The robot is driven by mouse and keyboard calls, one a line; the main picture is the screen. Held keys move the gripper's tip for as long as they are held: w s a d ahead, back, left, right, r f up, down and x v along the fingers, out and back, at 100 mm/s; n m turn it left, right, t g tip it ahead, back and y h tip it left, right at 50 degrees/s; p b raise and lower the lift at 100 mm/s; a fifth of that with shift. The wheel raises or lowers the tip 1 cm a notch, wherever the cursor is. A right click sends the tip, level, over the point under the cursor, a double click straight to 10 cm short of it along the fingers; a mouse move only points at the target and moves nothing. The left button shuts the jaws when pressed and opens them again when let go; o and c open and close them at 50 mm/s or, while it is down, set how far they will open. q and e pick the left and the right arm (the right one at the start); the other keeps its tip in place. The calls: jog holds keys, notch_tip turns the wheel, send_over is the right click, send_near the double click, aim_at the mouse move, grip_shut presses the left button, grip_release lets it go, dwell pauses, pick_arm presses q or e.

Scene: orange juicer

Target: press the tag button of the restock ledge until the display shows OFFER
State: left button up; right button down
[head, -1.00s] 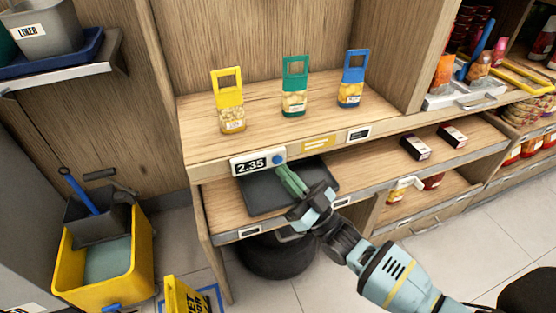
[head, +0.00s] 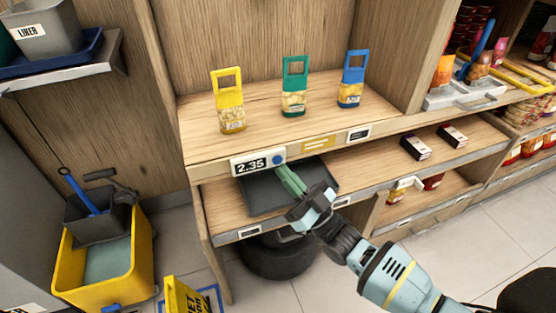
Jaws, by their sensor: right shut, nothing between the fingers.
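The restock ledge (head: 222,152) carries a white tag display (head: 250,166) on its front edge, which reads 2.35. The round blue tag button (head: 278,160) sits at the right end of the display. My right gripper (head: 281,168) is shut and empty, with its green fingertips just below the button. I cannot tell whether the tips touch it. My left gripper is not in view.
Yellow (head: 230,105), green (head: 294,90) and blue (head: 351,82) hang-tab packs stand on the ledge. A dark tray (head: 262,194) lies on the shelf below, under my gripper. A yellow mop bucket (head: 130,262) stands at the lower left.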

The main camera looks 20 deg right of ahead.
jog(key=shift+w, duration=0.15)
dwell(0.5)
jog(key=shift+w, duration=0.3)
jog(key=shift+w+b, duration=0.4)
jog(key=shift+b, duration=0.15)
dwell(0.6)
jog(key=shift+s, duration=0.15)
jog(key=shift+s+p, duration=0.55)
jog(key=shift+s, duration=0.15)
jog(key=shift+s, duration=0.1)
